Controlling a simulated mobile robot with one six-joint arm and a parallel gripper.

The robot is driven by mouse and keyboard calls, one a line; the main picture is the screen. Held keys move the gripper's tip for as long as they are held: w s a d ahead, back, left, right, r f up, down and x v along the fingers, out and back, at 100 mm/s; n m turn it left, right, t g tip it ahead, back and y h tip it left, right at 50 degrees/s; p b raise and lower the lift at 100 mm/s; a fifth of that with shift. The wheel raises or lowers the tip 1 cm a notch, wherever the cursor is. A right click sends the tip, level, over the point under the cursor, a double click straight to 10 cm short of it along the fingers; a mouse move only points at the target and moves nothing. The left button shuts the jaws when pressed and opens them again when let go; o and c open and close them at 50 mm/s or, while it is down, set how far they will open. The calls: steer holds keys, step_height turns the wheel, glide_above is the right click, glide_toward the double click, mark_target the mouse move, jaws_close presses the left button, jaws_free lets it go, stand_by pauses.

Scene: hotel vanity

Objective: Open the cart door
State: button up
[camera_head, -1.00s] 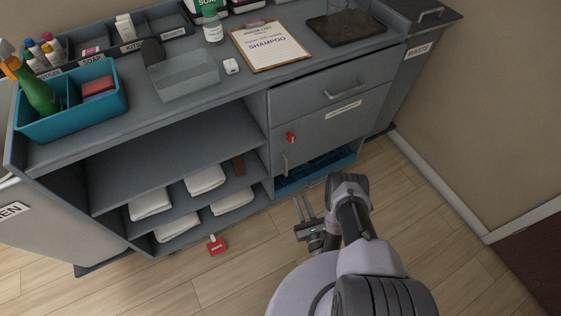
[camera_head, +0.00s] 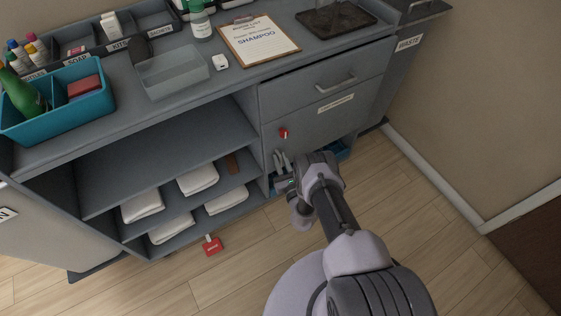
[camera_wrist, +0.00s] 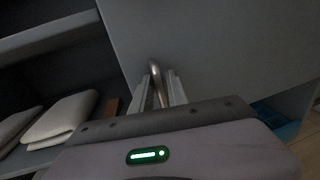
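The cart door (camera_head: 318,133) is the grey panel below the drawer at the cart's right, and it looks closed. A red knob or latch (camera_head: 283,132) sits near its upper left corner. Its metal handle (camera_wrist: 155,72) shows in the wrist view, rising between the fingers; in the head view my gripper mostly covers it. My gripper (camera_head: 281,160) is at the door's left side, fingers toward the panel. In the wrist view my gripper (camera_wrist: 160,88) has its two fingers apart, one on each side of the handle. Whether they touch it is unclear.
Open shelves with folded white towels (camera_head: 198,179) lie left of the door. A drawer with a handle (camera_head: 335,84) is above it. A red tag (camera_head: 213,246) lies on the floor by the cart. A blue bin (camera_head: 343,151) shows below the door. Floor to the right is clear.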

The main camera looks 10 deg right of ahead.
jaws_close()
stand_by(1.4)
